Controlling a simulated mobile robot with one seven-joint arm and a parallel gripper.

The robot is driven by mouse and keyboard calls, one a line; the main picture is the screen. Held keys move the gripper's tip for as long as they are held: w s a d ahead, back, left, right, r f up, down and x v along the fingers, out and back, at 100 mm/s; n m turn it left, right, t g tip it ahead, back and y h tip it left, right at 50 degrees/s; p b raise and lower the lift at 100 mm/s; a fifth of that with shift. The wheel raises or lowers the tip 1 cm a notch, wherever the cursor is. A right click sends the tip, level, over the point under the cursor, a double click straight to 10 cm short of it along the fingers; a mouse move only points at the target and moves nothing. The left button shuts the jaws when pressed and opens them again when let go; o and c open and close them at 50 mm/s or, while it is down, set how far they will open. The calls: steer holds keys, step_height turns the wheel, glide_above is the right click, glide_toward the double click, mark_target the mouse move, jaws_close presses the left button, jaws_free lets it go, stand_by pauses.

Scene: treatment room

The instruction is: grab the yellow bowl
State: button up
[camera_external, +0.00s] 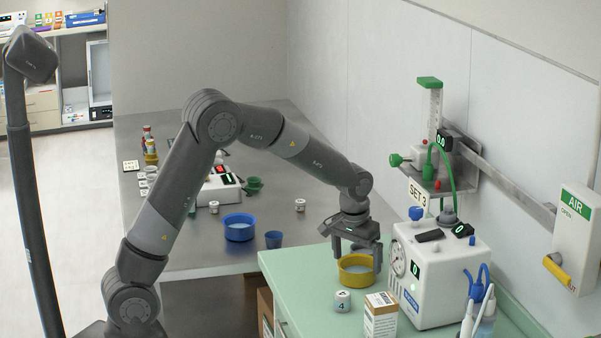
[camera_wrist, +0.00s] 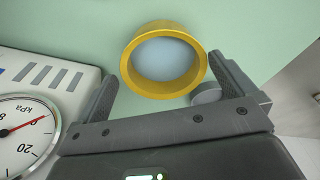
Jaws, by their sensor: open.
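The yellow bowl (camera_external: 356,279) stands upright on the green counter (camera_external: 290,272). It has a thick rim and a pale blue-grey inside. My gripper (camera_external: 358,250) is directly above it, pointing down, with its fingers open. In the wrist view the yellow bowl (camera_wrist: 163,88) lies just beyond and partly between the two open fingers (camera_wrist: 165,90). Nothing is held. Whether a finger touches the rim cannot be told.
A white device with a gauge (camera_external: 432,290) stands close on the right of the bowl. A blue bowl (camera_external: 239,228) and blue cup (camera_external: 273,239) are on the steel table (camera_external: 190,262).

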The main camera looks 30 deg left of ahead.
mark_target(358, 266)
steer(key=f, duration=0.2)
steer(key=w+f, duration=0.1)
steer(key=shift+f, duration=0.4)
steer(key=shift+c, duration=0.2)
steer(key=c, duration=0.7)
steer(key=shift+o, duration=0.2)
steer(key=shift+r, duration=0.15)
